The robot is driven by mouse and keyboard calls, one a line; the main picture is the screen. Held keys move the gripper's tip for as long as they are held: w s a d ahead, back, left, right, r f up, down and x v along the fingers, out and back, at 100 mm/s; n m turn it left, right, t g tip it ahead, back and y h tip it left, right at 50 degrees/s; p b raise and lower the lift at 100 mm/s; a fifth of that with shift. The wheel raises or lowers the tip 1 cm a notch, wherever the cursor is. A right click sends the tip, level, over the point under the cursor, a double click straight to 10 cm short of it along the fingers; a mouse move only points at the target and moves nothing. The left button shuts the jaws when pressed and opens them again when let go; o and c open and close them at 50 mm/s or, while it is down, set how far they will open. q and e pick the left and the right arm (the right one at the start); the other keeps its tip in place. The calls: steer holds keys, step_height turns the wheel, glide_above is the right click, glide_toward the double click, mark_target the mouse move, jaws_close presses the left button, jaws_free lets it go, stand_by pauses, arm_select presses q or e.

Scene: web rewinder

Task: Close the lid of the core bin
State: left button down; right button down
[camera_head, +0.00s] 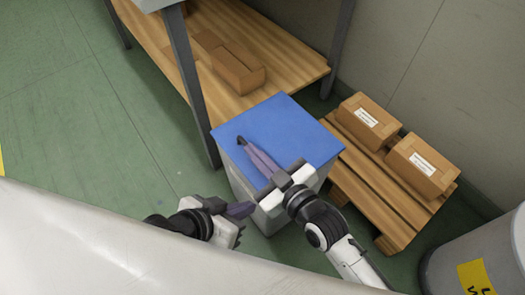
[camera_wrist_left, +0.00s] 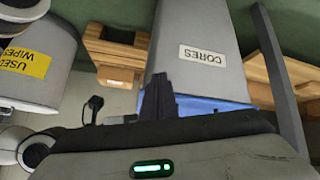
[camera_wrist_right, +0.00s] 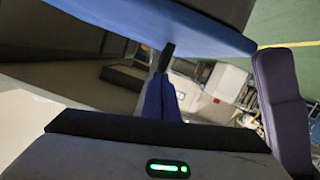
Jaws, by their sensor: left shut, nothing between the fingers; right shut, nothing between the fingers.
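The core bin (camera_head: 270,212) is a grey box with a blue lid (camera_head: 285,118), beside the wooden bench. The lid lies over the bin's top and looks flat and down. The left wrist view shows the bin upside down with its "CORES" label (camera_wrist_left: 203,55) and the lid's blue edge (camera_wrist_left: 205,103). My right gripper (camera_head: 242,143) is shut and empty, its fingers reaching over the lid; I cannot tell if they touch it. The lid's blue surface also shows in the right wrist view (camera_wrist_right: 165,22). My left gripper (camera_head: 250,208) is shut and empty in front of the bin.
A bench with a wooden lower shelf (camera_head: 285,62) and open carton (camera_head: 237,70) stands behind the bin. Right of it, a pallet (camera_head: 370,190) holds two cartons (camera_head: 370,120). A grey drum (camera_head: 450,255) stands at the lower right. Green floor is clear at left.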

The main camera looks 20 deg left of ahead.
steer(key=shift+s+d+f, duration=0.1)
steer(key=shift+f, duration=0.3)
